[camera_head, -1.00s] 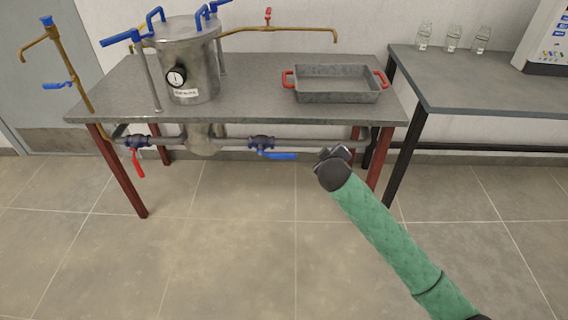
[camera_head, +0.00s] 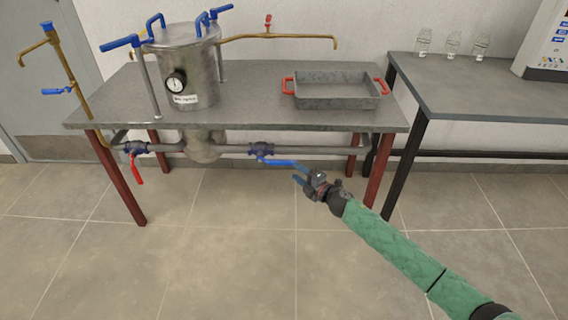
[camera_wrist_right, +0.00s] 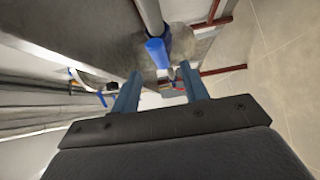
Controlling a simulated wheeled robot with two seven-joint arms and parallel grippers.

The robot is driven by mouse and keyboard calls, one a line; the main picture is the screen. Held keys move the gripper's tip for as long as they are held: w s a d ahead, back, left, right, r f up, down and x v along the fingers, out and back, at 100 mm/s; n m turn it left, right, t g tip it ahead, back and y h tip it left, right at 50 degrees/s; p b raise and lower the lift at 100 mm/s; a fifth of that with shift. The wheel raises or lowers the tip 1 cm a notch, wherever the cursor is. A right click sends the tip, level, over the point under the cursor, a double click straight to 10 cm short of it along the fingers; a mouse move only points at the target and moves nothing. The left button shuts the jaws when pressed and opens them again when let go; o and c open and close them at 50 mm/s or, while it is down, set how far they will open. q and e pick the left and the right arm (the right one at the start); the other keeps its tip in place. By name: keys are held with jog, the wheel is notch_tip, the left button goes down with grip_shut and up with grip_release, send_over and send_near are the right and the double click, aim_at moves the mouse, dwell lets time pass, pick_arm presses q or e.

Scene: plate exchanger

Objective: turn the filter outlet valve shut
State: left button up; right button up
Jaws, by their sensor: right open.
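Under the table, a dark blue valve (camera_head: 261,149) with a blue lever (camera_head: 282,162) sits on the grey pipe right of the steel filter vessel (camera_head: 190,75). The lever points right, roughly along the pipe. A second valve (camera_head: 134,148) with a red handle (camera_head: 137,170) hanging down is left of the vessel. I see no label telling which is the outlet. My right gripper (camera_head: 299,173) is open, its blue fingers at the blue lever's free end. In the right wrist view the lever (camera_wrist_right: 157,52) shows just beyond the gap between the fingers (camera_wrist_right: 158,88); contact is unclear.
The table (camera_head: 250,90) carries a grey tray (camera_head: 335,103) with red handles. Its dark red legs (camera_head: 118,180) flank the pipe. A second table (camera_head: 480,95) with glass bottles stands at right. The floor in front is clear.

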aim_at(286, 164)
jog(key=shift+x, duration=3.8)
jog(key=shift+c, duration=0.3)
grip_shut()
